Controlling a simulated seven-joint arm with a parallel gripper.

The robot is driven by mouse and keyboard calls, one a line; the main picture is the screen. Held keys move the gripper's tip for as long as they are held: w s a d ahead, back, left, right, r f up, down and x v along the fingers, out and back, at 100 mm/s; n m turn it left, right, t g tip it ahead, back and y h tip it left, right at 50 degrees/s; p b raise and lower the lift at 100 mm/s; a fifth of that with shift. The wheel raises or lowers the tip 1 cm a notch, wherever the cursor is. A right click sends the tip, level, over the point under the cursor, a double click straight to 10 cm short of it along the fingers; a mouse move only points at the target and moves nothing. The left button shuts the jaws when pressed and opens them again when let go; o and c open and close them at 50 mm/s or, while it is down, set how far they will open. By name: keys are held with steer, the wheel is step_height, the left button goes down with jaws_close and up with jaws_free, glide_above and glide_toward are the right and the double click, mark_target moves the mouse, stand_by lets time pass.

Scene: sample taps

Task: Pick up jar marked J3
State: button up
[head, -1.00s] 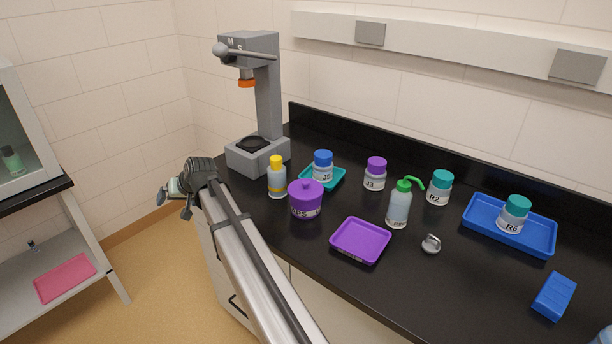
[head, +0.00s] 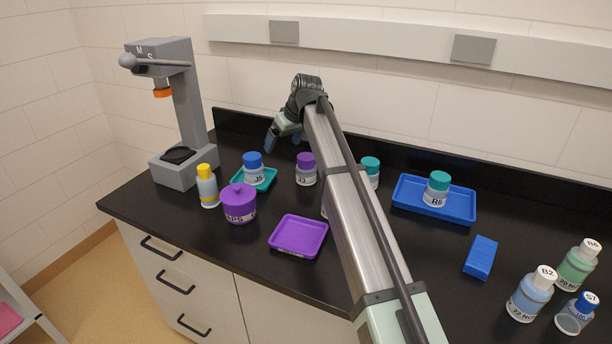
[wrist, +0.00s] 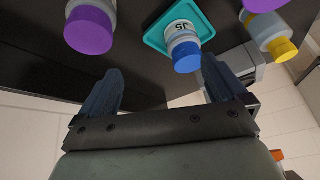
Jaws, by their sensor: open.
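The jar marked J3 (head: 306,170), clear with a purple lid, stands upright on the black counter, right of the J5 jar. My gripper (head: 283,142) is open and empty, up and left of J3 in the head view, near the back of the counter. In the wrist view my gripper's (wrist: 162,80) two fingers are apart with nothing between them. A purple-lidded jar (wrist: 92,27), which looks like J3, shows at the upper left there, beyond the left fingertip. Its label is not readable in that view.
The J5 jar (head: 253,165) sits on a teal tray (head: 268,183). A yellow-capped bottle (head: 208,190), a purple pot (head: 239,204) and a purple tray (head: 299,237) stand nearer the front. My arm partly hides a teal-lidded jar (head: 370,166). A blue tray (head: 410,198) holds R6.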

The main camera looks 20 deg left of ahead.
mark_target(311, 158)
steer(key=w+d+m+t+h, duration=0.1)
steer(key=w+d+m+h, duration=0.1)
steer(key=w+d, duration=0.5)
steer(key=f, duration=0.5)
steer(key=a+f, duration=0.1)
steer(key=f, duration=0.2)
steer(key=shift+a+x, duration=0.2)
steer(key=shift+x, duration=0.7)
steer(key=shift+a+x, duration=0.2)
steer(key=shift+x, duration=0.7)
steer(key=shift+a+x, duration=0.2)
steer(key=shift+x, duration=0.75)
steer(key=shift+r, duration=0.2)
steer(key=c, duration=1.2)
steer(key=shift+o, duration=0.2)
